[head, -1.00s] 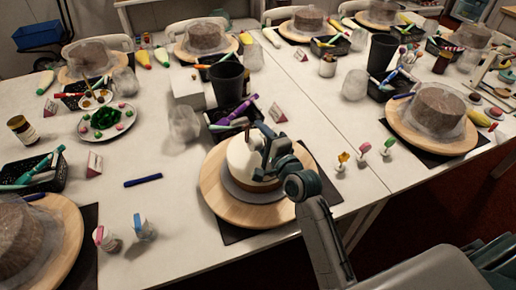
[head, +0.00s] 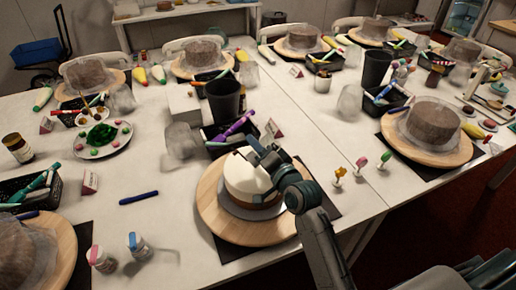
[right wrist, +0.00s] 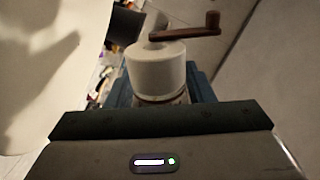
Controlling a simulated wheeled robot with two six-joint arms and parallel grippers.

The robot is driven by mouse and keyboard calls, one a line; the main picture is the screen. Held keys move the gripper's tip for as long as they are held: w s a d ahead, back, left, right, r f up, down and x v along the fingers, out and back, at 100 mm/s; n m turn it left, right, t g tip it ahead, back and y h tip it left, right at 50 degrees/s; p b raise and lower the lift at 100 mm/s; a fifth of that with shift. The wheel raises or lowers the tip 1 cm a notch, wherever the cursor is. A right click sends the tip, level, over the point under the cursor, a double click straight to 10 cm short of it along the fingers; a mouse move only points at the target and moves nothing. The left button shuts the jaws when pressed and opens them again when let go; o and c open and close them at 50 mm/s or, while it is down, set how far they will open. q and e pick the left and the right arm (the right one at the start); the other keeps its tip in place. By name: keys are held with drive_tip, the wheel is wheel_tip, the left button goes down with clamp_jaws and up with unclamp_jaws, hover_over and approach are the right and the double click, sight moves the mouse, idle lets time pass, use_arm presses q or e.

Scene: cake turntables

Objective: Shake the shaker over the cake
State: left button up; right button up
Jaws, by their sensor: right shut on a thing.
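The cake (head: 241,174), white on top with a brown lower side, stands on a round wooden turntable (head: 213,208) at the centre of the head view. My right gripper (head: 264,157) is over the cake's upper right part. In the right wrist view it is shut on the shaker (right wrist: 157,72), a white cylinder with a brown crank handle on top. In the head view the shaker is mostly hidden by the gripper, and its exact height over the cake cannot be told. My left gripper is not in view.
A dark cup (head: 224,100) and a black basket (head: 232,132) of tools stand behind the cake. Two small jars, pink-lidded (head: 102,259) and blue-lidded (head: 138,245), stand front left. Small flower picks (head: 362,167) stand to the right. A blue pen (head: 139,197) lies left, with bare table around it.

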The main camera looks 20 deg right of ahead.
drive_tip(key=shift+d+r+p, duration=0.3)
drive_tip(key=shift+r+p, duration=0.1)
drive_tip(key=shift+p, duration=0.25)
drive_tip(key=shift+a+f, duration=0.3)
drive_tip(key=shift+f, duration=0.1)
drive_tip(key=shift+a+r+n, duration=0.15)
drive_tip(key=shift+r+n, duration=0.05)
drive_tip(key=shift+n, duration=0.3)
